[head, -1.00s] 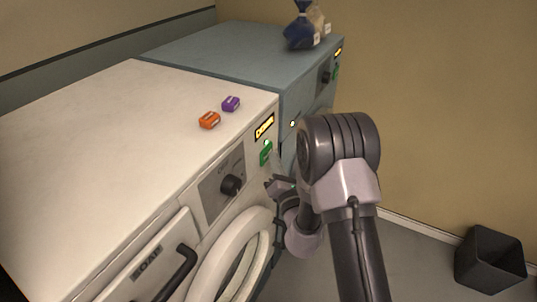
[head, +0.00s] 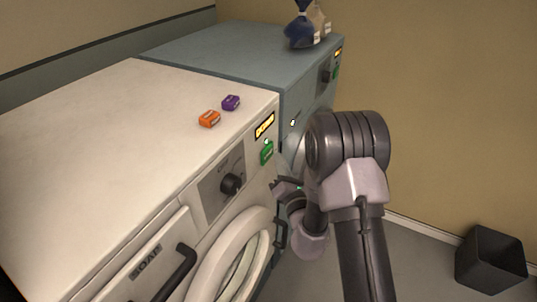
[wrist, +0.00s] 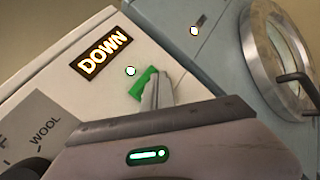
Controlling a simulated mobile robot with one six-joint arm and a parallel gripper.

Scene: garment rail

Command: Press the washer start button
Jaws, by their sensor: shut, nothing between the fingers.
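The white washer (head: 120,125) stands in front, with its green start button (head: 266,152) at the right end of its panel. In the wrist view the button (wrist: 143,83) is partly hidden behind my fingers. A small light (wrist: 130,71) glows beside it. The lit display (head: 265,125) reads "DOWN" in the wrist view (wrist: 101,55). My gripper (head: 279,184) is shut and empty, in front of the panel and below the button in the head view. In the wrist view its fingertips (wrist: 157,78) overlap the button's lower right; I cannot tell whether they touch.
A black dial (head: 231,184), a soap drawer (head: 146,262) and a round door (head: 205,270) are on the washer's front. Orange (head: 209,118) and purple (head: 231,102) boxes lie on top. A blue-grey machine (head: 215,50) stands beyond. A dark bin (head: 490,260) stands at right.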

